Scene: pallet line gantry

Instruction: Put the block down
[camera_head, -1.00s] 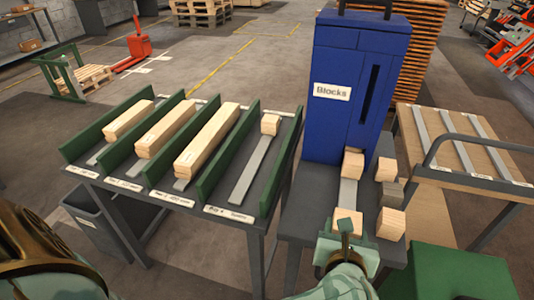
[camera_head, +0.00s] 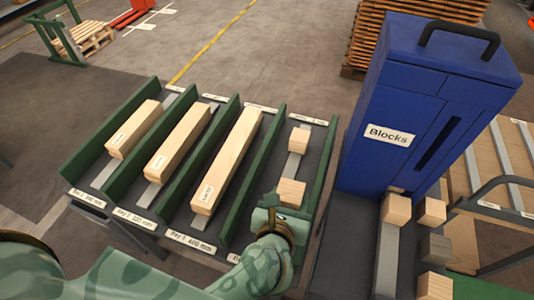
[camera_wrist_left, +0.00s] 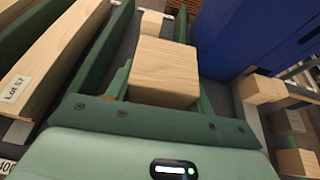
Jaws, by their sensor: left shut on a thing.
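My left gripper (camera_head: 281,208) is shut on a light wooden block (camera_head: 291,191) at the near part of the rightmost bay (camera_head: 297,163) of the sloped table. In the left wrist view the held block (camera_wrist_left: 163,72) sits between the two fingers. I cannot tell whether its underside touches the bay's grey strip. Another block (camera_head: 299,139) rests farther up the same bay, apart from the held one. It also shows in the left wrist view (camera_wrist_left: 152,22). My right gripper is in neither view.
Green dividers (camera_head: 253,170) separate the bays. Long timbers (camera_head: 228,160) lie in the bays to the left. A blue cabinet labelled Blocks (camera_head: 425,100) stands to the right, with several loose blocks (camera_head: 397,208) before it. The strip between the two blocks in the bay is clear.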

